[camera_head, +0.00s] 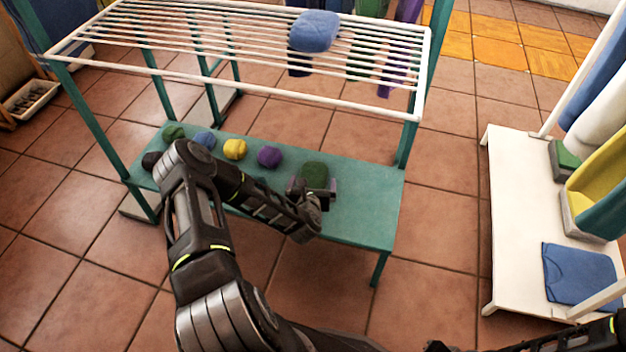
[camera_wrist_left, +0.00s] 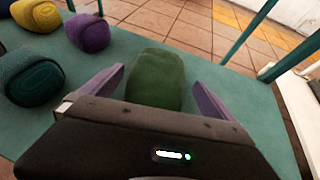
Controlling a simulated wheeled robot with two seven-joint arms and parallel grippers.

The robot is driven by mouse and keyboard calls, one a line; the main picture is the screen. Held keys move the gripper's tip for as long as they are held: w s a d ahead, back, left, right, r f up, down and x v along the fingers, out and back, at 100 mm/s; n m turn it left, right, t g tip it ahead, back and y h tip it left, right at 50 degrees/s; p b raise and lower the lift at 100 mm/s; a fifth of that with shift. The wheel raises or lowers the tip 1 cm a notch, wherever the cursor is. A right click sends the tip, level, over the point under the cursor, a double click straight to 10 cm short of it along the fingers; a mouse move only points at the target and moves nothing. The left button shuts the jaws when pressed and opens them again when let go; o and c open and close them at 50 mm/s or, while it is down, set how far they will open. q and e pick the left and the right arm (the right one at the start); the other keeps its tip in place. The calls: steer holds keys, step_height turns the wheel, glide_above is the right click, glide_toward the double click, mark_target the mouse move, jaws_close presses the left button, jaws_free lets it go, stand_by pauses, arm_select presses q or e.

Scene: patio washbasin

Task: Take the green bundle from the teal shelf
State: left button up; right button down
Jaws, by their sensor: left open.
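The green bundle (camera_head: 314,175) lies on the teal shelf (camera_head: 365,208), toward its right part. My left gripper (camera_head: 312,190) is at the bundle, low over the shelf. In the left wrist view the green bundle (camera_wrist_left: 156,79) sits between the two spread purple fingers of my left gripper (camera_wrist_left: 158,85), with a visible gap on each side. The gripper is open. The teal shelf (camera_wrist_left: 235,85) shows around the bundle. My right gripper is not clearly visible; only part of a dark arm shows at the bottom right of the head view.
Left along the shelf are a purple bundle (camera_head: 269,156), a yellow one (camera_head: 235,149), a blue one (camera_head: 205,139) and another green one (camera_head: 173,132). A dark teal bundle (camera_wrist_left: 32,79) is near my gripper. A white rack (camera_head: 250,42) holding a blue bundle (camera_head: 314,31) spans above.

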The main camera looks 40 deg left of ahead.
mark_target(313, 178)
arm_select(q)
steer(key=b+x, duration=0.1)
steer(key=x, duration=0.3)
steer(key=shift+s+f, duration=0.1)
steer(key=shift+f, duration=0.1)
stand_by(0.3)
steer(key=c, duration=1.3)
steer(key=shift+r, duration=0.15)
step_height(313, 178, up, 10)
steer(key=p, duration=0.3)
